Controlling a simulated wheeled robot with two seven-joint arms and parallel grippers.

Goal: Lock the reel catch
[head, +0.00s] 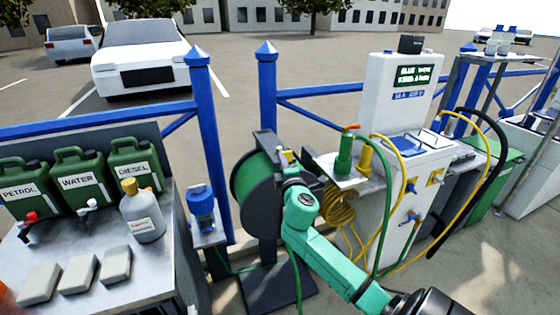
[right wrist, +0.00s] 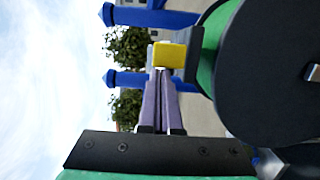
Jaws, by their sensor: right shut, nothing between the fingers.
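The reel (head: 257,190) stands by the blue fence in the head view, with a dark side disc and a green drum behind it. In the right wrist view its dark disc (right wrist: 270,75) fills the right side. My left gripper is not in view.
A metal table (head: 120,262) with green cans, a bottle and grey blocks stands left. A white pump cabinet (head: 400,115) with yellow and green hoses stands right of the reel. Blue fence posts (head: 267,95) rise behind. A blue jar (head: 201,210) stands left of the reel.

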